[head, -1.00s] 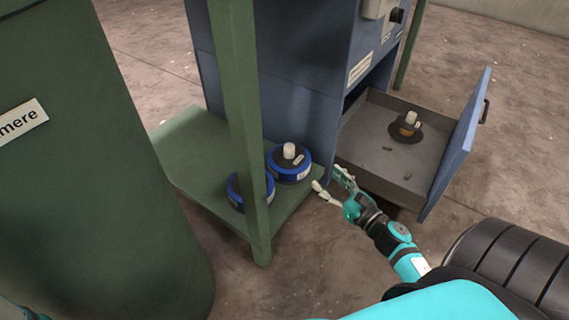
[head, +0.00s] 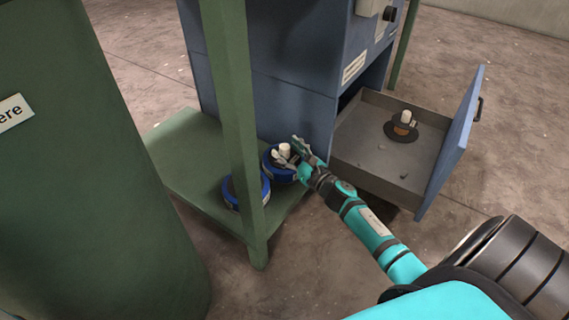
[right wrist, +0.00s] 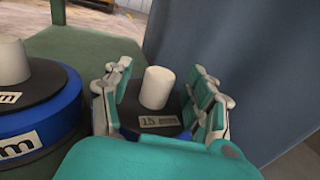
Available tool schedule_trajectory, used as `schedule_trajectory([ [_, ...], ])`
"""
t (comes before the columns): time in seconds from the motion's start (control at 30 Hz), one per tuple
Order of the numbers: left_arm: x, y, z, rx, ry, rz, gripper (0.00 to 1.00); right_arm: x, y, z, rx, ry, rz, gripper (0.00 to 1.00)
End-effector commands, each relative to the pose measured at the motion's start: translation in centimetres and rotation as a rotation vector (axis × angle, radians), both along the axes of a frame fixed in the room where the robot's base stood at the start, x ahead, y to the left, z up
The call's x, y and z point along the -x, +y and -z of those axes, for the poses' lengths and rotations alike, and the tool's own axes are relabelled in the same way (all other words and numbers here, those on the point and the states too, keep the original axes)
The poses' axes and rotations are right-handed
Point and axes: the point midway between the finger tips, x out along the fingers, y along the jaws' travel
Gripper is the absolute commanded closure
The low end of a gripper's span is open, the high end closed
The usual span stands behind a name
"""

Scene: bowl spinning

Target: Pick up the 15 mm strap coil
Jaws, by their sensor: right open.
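The 15 mm strap coil (head: 273,171) is a blue coil with a dark top and a white upright peg, on the green lower shelf. In the right wrist view the 15 mm coil (right wrist: 158,120) shows a label reading "15" and its white peg. My right gripper (head: 293,148) is open over this coil. In the right wrist view its fingers (right wrist: 160,92) stand on both sides of the peg, apart from it. The gripper hides part of the coil. My left gripper is not in view.
A second blue coil (head: 232,191) stands to the left, partly behind the green post (head: 236,120). The shelf (head: 185,160) meets the blue cabinet (head: 290,100). An open drawer (head: 372,158) at right holds a dark spool (head: 401,128). A green drum (head: 90,180) fills the left.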

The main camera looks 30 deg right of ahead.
Motion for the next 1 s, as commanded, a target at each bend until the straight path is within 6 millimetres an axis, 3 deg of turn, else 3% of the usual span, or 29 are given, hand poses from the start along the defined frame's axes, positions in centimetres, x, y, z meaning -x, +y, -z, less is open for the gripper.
schedule_trajectory([
  [0.13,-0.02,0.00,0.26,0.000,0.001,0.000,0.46,-1.33,0.08,0.03,0.000,0.001,0.000,0.42],
  [0.37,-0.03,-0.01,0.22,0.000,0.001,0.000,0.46,-1.42,0.12,-0.02,0.000,0.001,0.000,0.42],
  [0.8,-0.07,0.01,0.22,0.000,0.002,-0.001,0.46,-1.38,0.13,-0.01,0.000,0.001,-0.001,0.98],
  [1.0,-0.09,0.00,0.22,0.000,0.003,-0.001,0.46,-1.38,0.14,0.00,0.000,0.001,-0.001,1.00],
])
